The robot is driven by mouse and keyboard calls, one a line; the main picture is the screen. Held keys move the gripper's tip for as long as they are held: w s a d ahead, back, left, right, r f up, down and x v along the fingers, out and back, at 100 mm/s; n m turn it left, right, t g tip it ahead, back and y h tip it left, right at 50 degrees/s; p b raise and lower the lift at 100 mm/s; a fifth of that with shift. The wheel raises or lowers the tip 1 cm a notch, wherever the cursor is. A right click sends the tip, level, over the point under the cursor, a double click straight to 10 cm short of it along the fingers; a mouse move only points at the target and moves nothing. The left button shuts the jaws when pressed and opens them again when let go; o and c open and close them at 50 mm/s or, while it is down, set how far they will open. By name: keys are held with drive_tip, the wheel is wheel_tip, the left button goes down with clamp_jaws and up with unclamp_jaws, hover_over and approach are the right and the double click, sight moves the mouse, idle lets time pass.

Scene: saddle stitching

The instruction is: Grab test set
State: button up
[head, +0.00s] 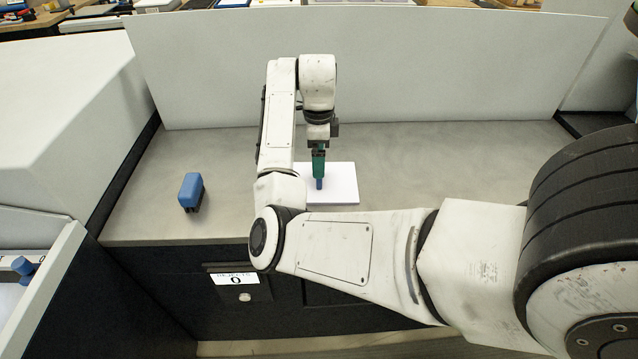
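My gripper (319,184) hangs from the wrist, pointing down over a white sheet or stack of sheets (342,192) on the counter. Its body is green, with a small blue part at the lower end. I cannot tell whether this blue part is the fingertips or something held. The tip is at or just above the white sheets; contact is unclear. The fingers are too small to show whether they are open or shut. The left edge of the sheets is partly hidden by my arm. A blue and black block-like device (191,190) stands apart on the counter, to the left.
The grey counter (450,165) is clear to the right of the sheets. A tall white panel (430,70) closes its back. A drawer front below carries a label (234,278) reading "0". A white-walled bin (50,290) with a blue item (23,267) is at lower left.

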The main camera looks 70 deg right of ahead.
drive_tip(key=shift+s+a+f+p, duration=0.15)
drive_tip(key=shift+f+p, duration=0.1)
drive_tip(key=shift+f, duration=1.2)
drive_tip(key=shift+s+a+f+p, duration=0.15)
drive_tip(key=shift+f+p, duration=0.1)
drive_tip(key=shift+f, duration=1.15)
drive_tip(key=shift+w, duration=0.1)
drive_tip(key=shift+c, duration=0.4)
drive_tip(key=c, duration=1.1)
drive_tip(key=shift+r, duration=0.1)
